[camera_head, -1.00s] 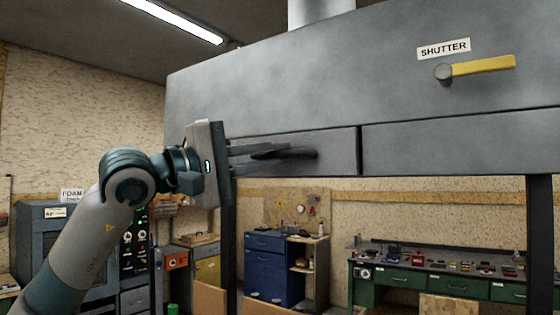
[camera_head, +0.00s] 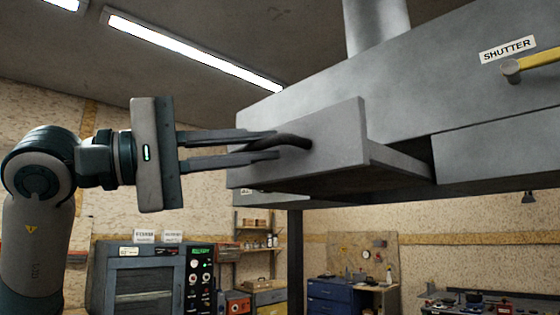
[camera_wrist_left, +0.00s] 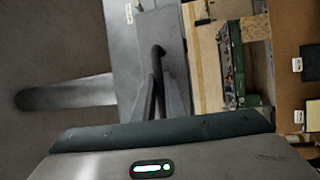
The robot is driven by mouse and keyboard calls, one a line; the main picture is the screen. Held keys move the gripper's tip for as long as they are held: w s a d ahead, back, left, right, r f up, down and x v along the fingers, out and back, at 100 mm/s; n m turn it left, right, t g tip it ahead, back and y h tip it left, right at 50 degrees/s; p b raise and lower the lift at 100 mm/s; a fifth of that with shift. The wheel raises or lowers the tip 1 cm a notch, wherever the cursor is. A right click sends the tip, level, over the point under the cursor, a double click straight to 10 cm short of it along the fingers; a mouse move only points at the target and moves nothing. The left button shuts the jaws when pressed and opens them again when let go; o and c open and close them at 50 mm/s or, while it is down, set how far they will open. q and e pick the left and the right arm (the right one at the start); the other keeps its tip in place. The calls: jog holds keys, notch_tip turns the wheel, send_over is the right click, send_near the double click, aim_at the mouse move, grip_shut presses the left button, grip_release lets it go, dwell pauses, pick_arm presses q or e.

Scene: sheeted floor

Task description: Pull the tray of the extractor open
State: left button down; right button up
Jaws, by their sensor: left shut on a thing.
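The extractor is a large grey metal hood (camera_head: 300,98) with a duct on top. Its tray (camera_head: 335,143) sticks out from the hood's front, with its side wall and a dark gap behind the front panel in view. A dark curved handle (camera_head: 290,141) is on the tray front. My left gripper (camera_head: 272,145) comes from the left, its two fingers shut on the handle. In the left wrist view the fingers (camera_wrist_left: 162,100) reach to the handle (camera_wrist_left: 157,52) on the grey tray front (camera_wrist_left: 160,28). My right gripper is in neither view.
A yellow shutter lever (camera_head: 540,60) is on the hood at the right. A dark post (camera_head: 295,255) stands below the hood. A grey cabinet (camera_head: 140,280), a blue drawer unit (camera_head: 330,298) and a workbench (camera_head: 470,302) stand farther back. The space below the tray looks free.

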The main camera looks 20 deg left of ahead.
pick_arm(q)
jog(key=shift+s+a+f, duration=0.1)
jog(key=shift+s+a, duration=0.05)
jog(key=shift+s, duration=0.25)
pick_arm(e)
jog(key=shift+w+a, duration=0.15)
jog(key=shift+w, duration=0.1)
pick_arm(q)
jog(key=c, duration=2.1)
grip_release()
